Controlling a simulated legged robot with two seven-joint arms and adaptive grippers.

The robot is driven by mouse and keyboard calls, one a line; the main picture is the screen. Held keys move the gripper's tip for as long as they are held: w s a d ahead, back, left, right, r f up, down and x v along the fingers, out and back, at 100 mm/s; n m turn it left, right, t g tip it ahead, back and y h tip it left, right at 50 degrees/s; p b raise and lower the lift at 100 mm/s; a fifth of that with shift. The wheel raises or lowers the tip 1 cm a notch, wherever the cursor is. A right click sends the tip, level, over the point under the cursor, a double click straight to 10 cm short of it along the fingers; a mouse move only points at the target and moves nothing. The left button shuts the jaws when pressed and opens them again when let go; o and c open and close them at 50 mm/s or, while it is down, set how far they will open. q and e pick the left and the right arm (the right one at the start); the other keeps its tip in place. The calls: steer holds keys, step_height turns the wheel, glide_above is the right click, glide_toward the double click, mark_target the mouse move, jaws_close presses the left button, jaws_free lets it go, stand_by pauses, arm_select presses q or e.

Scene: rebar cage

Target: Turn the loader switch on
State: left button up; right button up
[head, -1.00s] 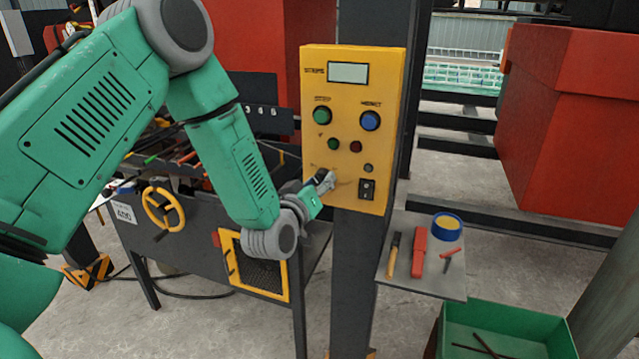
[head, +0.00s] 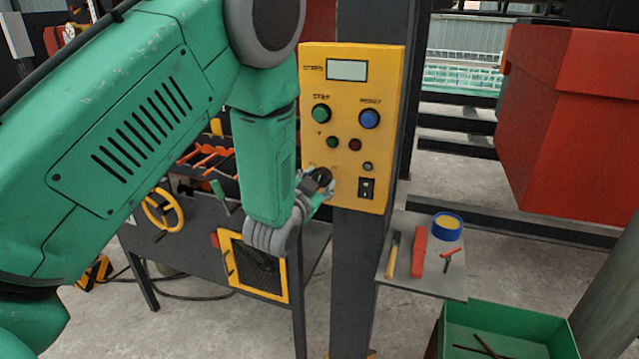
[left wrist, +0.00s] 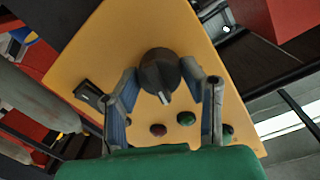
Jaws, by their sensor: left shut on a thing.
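The yellow control panel (head: 350,100) is fixed to a dark post. A black rotary knob (left wrist: 158,72) with a white pointer mark sits on its lower left part; in the wrist view the pointer faces down toward the buttons. My left gripper (head: 320,188) is at this knob, its two fingers shut on either side of it. In the head view the gripper partly hides the knob and any label by it. A black rocker switch (head: 367,188) is to the right of the gripper on the panel and shows in the wrist view (left wrist: 88,94). My right gripper is not in view.
The panel also holds a green button (head: 321,114), a blue button (head: 370,118), smaller buttons and a display (head: 347,70). A small shelf (head: 440,285) with tools stands at lower right, above a green bin (head: 520,325). A dark workbench (head: 185,255) is behind my arm.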

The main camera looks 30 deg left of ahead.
arm_select(q)
steer(key=m+b, duration=0.1)
steer(key=m, duration=0.4)
steer(key=shift+d+m+y+b, duration=0.1)
steer(key=shift+m+y+b, duration=0.2)
steer(key=shift+f, duration=0.1)
stand_by(0.4)
steer(key=o, duration=1.1)
steer(key=shift+o, duration=0.2)
steer(key=shift+w, duration=0.1)
steer(key=shift+s+d, duration=0.1)
steer(key=shift+s, duration=0.3)
steer(key=v, duration=0.6)
steer(key=shift+s+d, duration=0.2)
steer(key=shift+s, duration=0.1)
